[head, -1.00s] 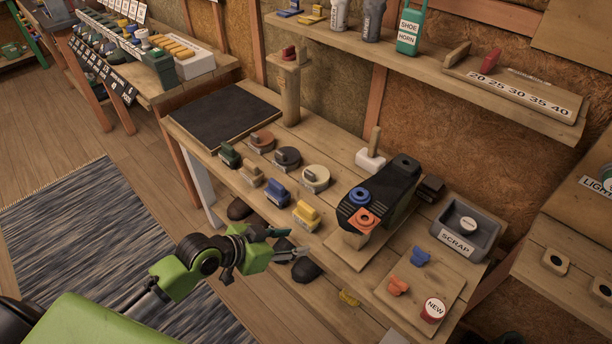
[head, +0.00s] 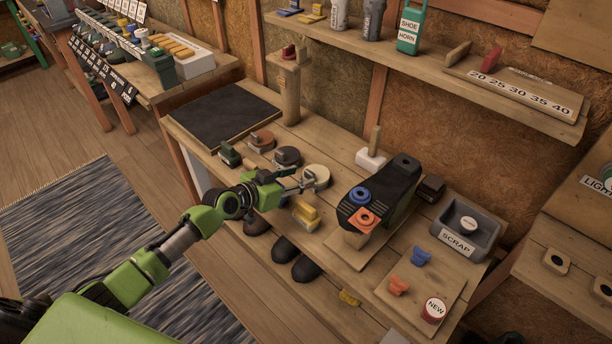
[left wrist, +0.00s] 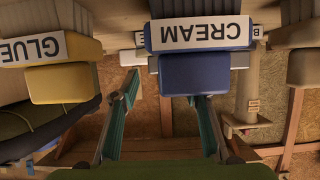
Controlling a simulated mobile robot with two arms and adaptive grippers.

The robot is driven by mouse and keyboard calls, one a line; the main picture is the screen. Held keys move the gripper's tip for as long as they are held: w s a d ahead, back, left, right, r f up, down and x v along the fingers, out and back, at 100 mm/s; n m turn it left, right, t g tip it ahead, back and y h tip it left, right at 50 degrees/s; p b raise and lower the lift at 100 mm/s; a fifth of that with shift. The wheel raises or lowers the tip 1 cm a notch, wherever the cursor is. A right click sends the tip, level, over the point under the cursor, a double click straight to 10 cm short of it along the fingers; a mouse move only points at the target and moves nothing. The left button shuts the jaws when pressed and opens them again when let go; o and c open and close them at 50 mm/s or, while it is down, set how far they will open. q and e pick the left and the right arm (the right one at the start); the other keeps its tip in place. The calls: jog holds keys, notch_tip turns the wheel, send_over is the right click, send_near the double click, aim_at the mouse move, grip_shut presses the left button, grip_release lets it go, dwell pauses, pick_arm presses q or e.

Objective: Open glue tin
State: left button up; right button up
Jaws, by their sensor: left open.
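A yellow lidded block labelled GLUE shows in the left wrist view (left wrist: 62,82), at the left, upside down. A yellow block (head: 306,214) near the bench's front edge in the head view appears to be the same thing. My left gripper (head: 303,184) is open and empty above the bench, just behind and left of the yellow block. In the left wrist view, its two fingers (left wrist: 165,95) flank a blue block (left wrist: 195,74) labelled CREAM. I cannot tell whether they reach around it. My right gripper is not in view.
Round tins stand behind the gripper, a cream one (head: 316,174) closest. A grey SCRAP bin (head: 481,218) is farther right. A black mat (head: 222,115) lies bare at the bench's left.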

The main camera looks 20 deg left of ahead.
aim_at(308, 175)
pick_arm(q)
jog(key=shift+x, duration=1.95)
jog(key=shift+c, duration=0.4)
